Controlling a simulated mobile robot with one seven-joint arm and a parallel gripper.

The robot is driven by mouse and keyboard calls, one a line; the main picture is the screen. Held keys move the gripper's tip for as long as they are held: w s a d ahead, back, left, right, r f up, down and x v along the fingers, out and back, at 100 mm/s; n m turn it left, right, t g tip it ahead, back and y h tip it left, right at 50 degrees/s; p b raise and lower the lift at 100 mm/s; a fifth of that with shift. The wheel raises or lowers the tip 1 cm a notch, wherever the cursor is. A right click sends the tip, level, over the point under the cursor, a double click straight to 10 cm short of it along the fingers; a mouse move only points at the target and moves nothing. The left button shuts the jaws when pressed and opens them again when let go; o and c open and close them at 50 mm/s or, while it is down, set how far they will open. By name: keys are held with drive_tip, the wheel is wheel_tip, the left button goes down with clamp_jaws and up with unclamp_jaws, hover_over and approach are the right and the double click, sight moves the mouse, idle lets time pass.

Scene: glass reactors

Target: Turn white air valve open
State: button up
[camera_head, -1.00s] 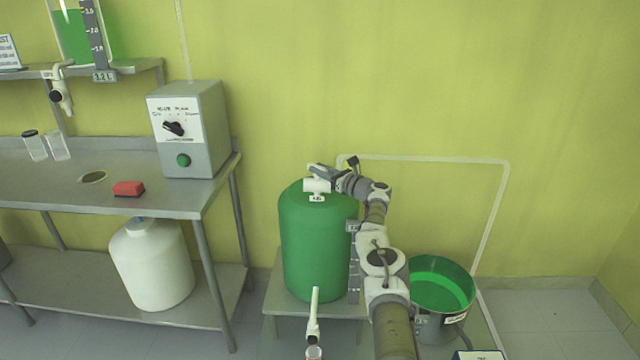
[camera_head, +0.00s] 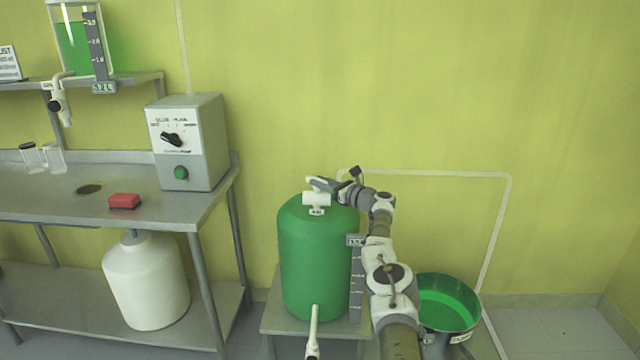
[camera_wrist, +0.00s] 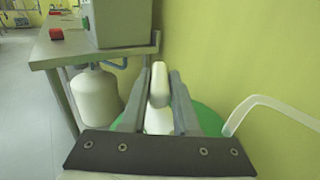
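The white air valve (camera_head: 316,198) sits on top of the green tank (camera_head: 312,260), above a small label. My gripper (camera_head: 324,184) is at the valve, reaching in from the right. In the wrist view my two grey fingers stand on either side of the white valve handle (camera_wrist: 159,84), which nearly fills the space between them. Whether both fingers press on it cannot be told. The valve's lower part and the tank top are partly hidden behind the fingers and the dark gripper plate.
A steel bench (camera_head: 200,205) at left carries a grey control box (camera_head: 188,145) and a red block (camera_head: 124,201). A white jug (camera_head: 147,282) stands on its lower shelf. A bucket of green liquid (camera_head: 447,303) is right of the tank. A pale pipe (camera_head: 430,173) runs along the wall.

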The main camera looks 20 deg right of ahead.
drive_tip(key=o, duration=0.4)
drive_tip(key=shift+s+d, duration=0.1)
drive_tip(key=shift+d, duration=0.15)
drive_tip(key=shift+a, duration=0.1)
drive_tip(key=shift+r+p, duration=0.2)
drive_tip(key=shift+p, duration=0.7)
drive_tip(key=shift+s+r+p, duration=0.1)
drive_tip(key=shift+s+p, duration=0.15)
drive_tip(key=shift+p, duration=0.85)
drive_tip(key=p+v, duration=1)
drive_tip(key=v, duration=0.7)
drive_tip(key=shift+f+p, duration=0.35)
drive_tip(key=shift+w, duration=0.1)
